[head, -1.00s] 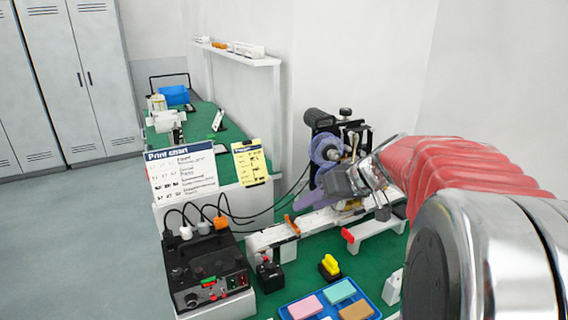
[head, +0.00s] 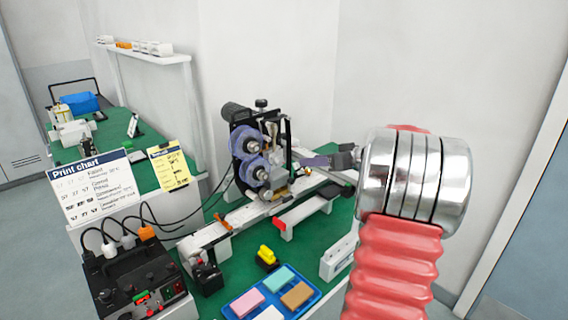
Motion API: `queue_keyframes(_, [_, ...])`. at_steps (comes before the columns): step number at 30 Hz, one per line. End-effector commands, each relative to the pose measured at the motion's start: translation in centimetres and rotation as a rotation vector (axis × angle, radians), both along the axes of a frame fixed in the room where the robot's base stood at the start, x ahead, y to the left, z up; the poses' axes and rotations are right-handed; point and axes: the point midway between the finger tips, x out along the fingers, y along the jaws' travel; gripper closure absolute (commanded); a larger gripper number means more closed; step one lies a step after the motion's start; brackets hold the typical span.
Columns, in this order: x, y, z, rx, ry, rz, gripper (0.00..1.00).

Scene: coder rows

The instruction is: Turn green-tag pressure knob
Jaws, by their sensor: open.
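The coder machine (head: 258,155) stands at the back of the green bench, with purple rollers on its front and a dark knob (head: 261,103) on top. I cannot make out a green tag on that knob. The black control box (head: 135,280) at the lower left has dark knobs and small green and red marks on its face. My gripper (head: 316,161) is just right of the machine, pointing left towards it, apart from the top knob. It is open; its fingertips are small and seen from the side, and I see nothing between them.
A blue tray (head: 233,317) with coloured blocks lies at the front of the bench. A yellow-handled stamp (head: 267,257), a white block (head: 337,262) and a rail with a red end (head: 300,214) are near. A print chart (head: 95,187) and yellow card (head: 172,168) stand left.

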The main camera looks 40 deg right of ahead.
Motion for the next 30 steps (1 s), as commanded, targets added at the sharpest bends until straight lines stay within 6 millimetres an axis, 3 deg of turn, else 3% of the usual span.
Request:
queue_keyframes(11, [1.9, 0.3, -0.8, 0.003, 0.002, 0.002, 0.57])
queue_keyframes(30, [10.7, 1.3, -4.5, 0.003, 0.002, 0.001, 0.57])
